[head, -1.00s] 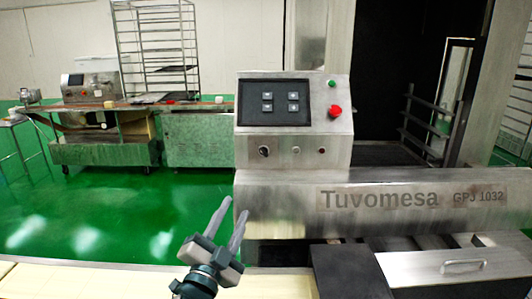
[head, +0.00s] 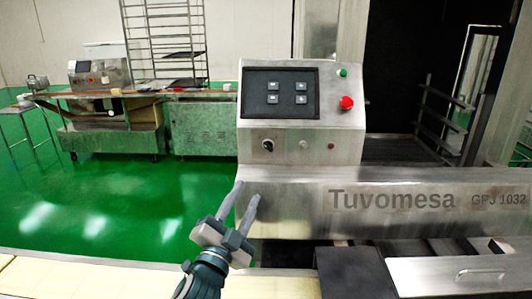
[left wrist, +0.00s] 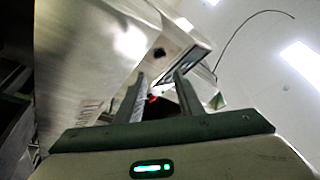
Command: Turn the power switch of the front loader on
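The front loader's metal control box (head: 345,130) stands at the centre of the head view, with a dark screen of four-cornered buttons (head: 279,93). Below the screen is the black rotary power switch (head: 267,145), with two small lights to its right. In the left wrist view the box shows tilted, with a dark knob (left wrist: 159,53) on its face. My left gripper (head: 241,204) is open and empty, its two fingers apart and pointing up, below and left of the switch and apart from it in the picture. My right gripper is not in view.
A red emergency button (head: 346,103) and a green button (head: 343,72) sit right of the screen. The Tuvomesa housing (head: 400,200) juts out below the box. A pale conveyor edge (head: 90,280) runs along the front. Open green floor lies to the left.

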